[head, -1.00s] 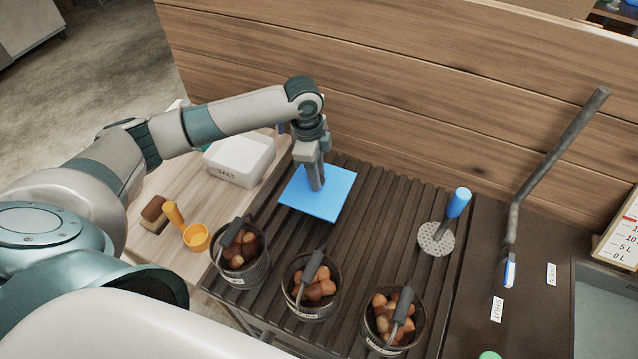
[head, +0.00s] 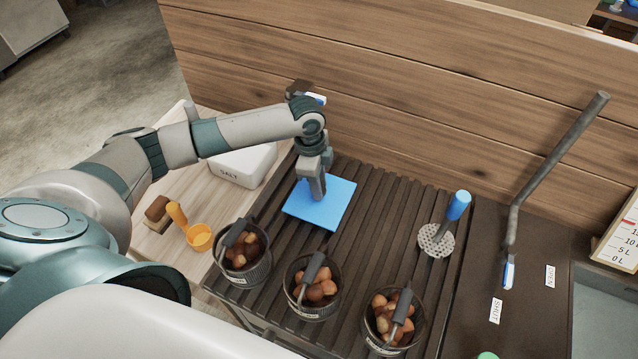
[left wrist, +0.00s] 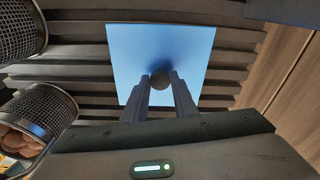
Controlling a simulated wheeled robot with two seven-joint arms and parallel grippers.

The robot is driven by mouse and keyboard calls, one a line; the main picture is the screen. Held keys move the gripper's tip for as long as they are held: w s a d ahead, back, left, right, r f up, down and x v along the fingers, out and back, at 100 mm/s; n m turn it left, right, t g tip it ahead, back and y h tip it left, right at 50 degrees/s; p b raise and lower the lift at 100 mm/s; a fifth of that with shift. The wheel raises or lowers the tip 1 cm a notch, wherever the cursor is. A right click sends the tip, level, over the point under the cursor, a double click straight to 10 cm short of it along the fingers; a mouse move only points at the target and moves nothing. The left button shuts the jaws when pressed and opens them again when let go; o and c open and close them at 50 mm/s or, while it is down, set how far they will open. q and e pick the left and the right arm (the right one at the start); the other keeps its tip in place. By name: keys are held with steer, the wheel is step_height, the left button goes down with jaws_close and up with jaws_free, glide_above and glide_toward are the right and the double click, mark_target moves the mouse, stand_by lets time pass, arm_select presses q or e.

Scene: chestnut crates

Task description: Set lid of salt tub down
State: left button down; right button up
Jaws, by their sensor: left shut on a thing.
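The lid (head: 338,208) of the salt tub is a flat blue square. It lies level over the dark slatted rack; I cannot tell for sure whether it touches the slats. In the left wrist view, the lid (left wrist: 130,55) has a round dark knob (left wrist: 160,78) in its middle. My left gripper (head: 318,197) points down at the lid and is shut on this knob; its fingertips (left wrist: 160,85) sit on either side of it. The white salt tub (head: 236,174), labelled SALT, stands left of the lid, partly hidden behind my left arm. My right gripper is not in view.
Three dark mesh baskets (head: 315,300) of chestnuts stand along the rack's front. A blue-handled perforated tool (head: 437,240) lies to the right. An orange scoop (head: 199,238) and a brown block (head: 157,209) lie left. A wooden wall (head: 420,120) rises behind. Slats right of the lid (head: 385,215) are clear.

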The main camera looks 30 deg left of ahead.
arm_select(q)
steer(key=c, duration=1.4)
jaws_free()
steer(key=shift+c, duration=0.2)
step_height(320, 180, up, 12)
steer(key=a+b, duration=0.1)
steer(key=b, duration=0.2)
steer(key=shift+s+a+b, duration=0.2)
steer(key=shift+b, duration=0.1)
